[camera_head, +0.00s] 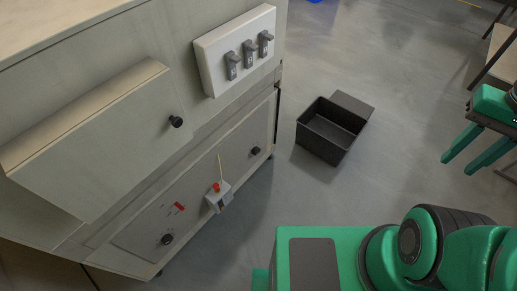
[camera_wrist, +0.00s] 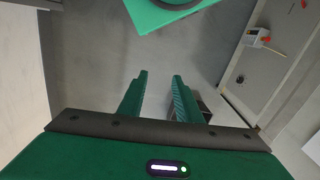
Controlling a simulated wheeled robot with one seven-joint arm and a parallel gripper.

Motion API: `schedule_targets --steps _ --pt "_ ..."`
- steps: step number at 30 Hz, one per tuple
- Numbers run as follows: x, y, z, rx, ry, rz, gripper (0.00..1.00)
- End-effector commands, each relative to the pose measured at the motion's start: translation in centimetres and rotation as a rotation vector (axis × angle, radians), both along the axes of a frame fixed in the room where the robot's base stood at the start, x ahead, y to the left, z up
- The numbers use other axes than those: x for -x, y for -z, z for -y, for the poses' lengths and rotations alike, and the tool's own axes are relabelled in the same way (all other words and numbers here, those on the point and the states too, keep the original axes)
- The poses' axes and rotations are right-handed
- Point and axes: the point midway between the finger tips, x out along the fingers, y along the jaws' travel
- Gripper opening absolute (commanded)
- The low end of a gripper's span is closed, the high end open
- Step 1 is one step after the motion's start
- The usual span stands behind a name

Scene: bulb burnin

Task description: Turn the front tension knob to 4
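The cabinet's lower front panel (camera_head: 196,209) carries a round black knob (camera_head: 167,239) at lower left, with small marks near it, and another black knob (camera_head: 255,151) at its right end. I cannot read a label or setting, nor tell which is the front tension knob. A dark knob (camera_wrist: 240,79) on the panel also shows in the wrist view. My gripper (camera_head: 462,165) is at the far right of the head view, well away from the cabinet. In the wrist view its two green fingers (camera_wrist: 160,75) are apart with nothing between them.
A grey box (camera_head: 214,202) with a red button and a thin rod sticks out of the panel, beside a red lever (camera_head: 180,207). A black bin (camera_head: 325,140) stands on otherwise open floor.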

Motion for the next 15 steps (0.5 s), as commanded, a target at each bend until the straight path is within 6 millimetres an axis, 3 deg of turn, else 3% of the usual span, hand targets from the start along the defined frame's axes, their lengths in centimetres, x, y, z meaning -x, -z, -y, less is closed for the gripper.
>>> schedule_targets --steps 2,4,8,11,15 --pt "0.0 0.0 0.0 0.0 0.0 0.0 0.36" --pt "0.7 -0.4 0.0 0.0 -0.004 0.008 0.53" --pt "-0.5 -0.7 0.3 0.012 -0.036 0.011 0.55" --pt "-3.4 -0.7 0.9 0.029 -0.098 0.005 0.55" --pt "-9.0 -0.2 1.1 0.054 -0.222 0.004 0.55"
